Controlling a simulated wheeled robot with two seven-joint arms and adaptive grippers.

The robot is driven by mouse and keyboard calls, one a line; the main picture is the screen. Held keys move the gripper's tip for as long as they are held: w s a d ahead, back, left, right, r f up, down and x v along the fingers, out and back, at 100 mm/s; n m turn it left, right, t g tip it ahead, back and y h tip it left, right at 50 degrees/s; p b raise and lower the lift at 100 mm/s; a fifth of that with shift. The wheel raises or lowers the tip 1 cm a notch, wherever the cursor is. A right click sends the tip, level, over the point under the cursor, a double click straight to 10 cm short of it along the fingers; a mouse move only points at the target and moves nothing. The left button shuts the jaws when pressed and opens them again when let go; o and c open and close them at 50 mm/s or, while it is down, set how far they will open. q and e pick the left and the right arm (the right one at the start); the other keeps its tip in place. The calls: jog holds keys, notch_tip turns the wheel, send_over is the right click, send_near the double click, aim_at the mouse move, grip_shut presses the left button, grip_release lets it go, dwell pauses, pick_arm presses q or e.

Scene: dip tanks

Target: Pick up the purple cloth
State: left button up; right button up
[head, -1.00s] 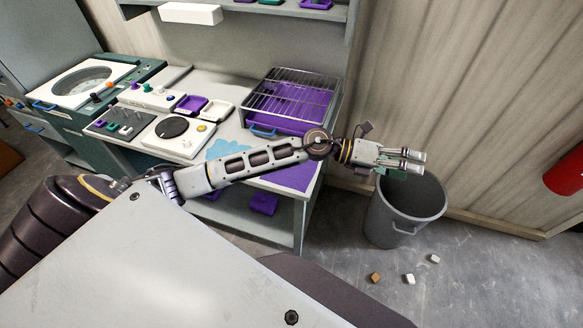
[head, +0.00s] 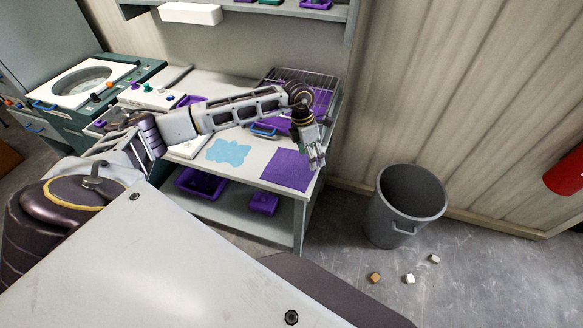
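The purple cloth (head: 286,170) lies flat on the right front part of the white bench top, near its front edge. My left gripper (head: 316,160) hangs pointing down at the cloth's right edge, near the bench's right end. Whether it touches the cloth or is above it I cannot tell. Its fingers are small and partly overlap in this view, so I cannot tell if they are open or shut. My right gripper is not in view.
A light blue spill-shaped patch (head: 228,152) lies left of the cloth. A purple tray with a wire rack (head: 325,98) stands behind. Purple bins (head: 264,203) sit on the lower shelf. A grey trash bin (head: 405,206) stands right, with small blocks (head: 409,279) on the floor.

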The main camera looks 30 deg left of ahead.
pick_arm(q)
jog(key=a+r+y, duration=0.1)
jog(key=a+y, duration=0.1)
jog(key=a, duration=0.5)
jog(key=shift+a+n+y, duration=0.3)
jog(key=shift+a, duration=0.1)
jog(key=shift+f, duration=0.15)
jog(key=b, duration=0.4)
send_over(291, 167)
jog(key=shift+d+f, duration=0.1)
jog(key=shift+f, duration=3.25)
jog(key=shift+f+b, duration=0.85)
jog(key=shift+f, duration=0.65)
jog(key=shift+f, duration=0.3)
jog(key=shift+c, duration=0.5)
